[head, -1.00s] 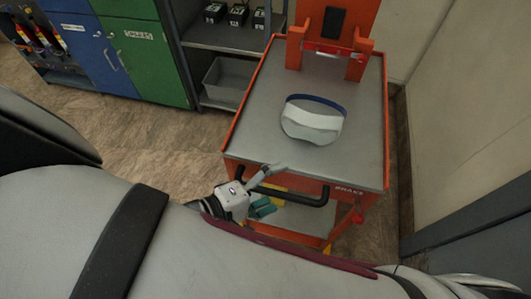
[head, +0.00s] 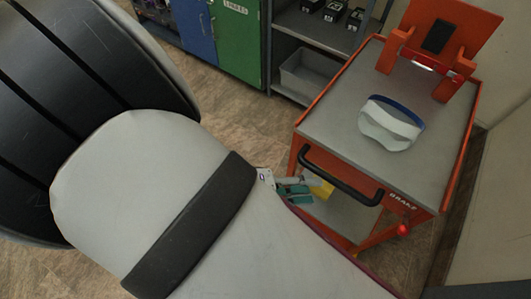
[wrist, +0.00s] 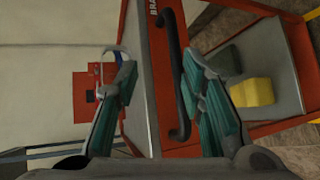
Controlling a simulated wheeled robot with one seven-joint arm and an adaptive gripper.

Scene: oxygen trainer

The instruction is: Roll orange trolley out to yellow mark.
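The orange trolley (head: 307,124) stands at the right in the head view, with a grey top and a black push handle (head: 340,178) across its near end. The handle also shows in the wrist view (wrist: 174,75), in line between my fingers and nearer the right one. My gripper (wrist: 158,80) is open, with teal pads on both sides; I cannot tell whether a pad touches the handle. In the head view my arm hides most of the gripper (head: 292,191), which is low near the handle's left end. The word BRAKE and a red knob (head: 403,229) are at the handle's right.
A white and blue visor-like item (head: 390,124) lies on the trolley top before an orange bracket (head: 440,40). A yellow box (wrist: 250,92) is on its lower shelf. A grey shelf rack (head: 300,22) and green cabinet (head: 236,40) stand behind. Open floor lies left; a wall is close right.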

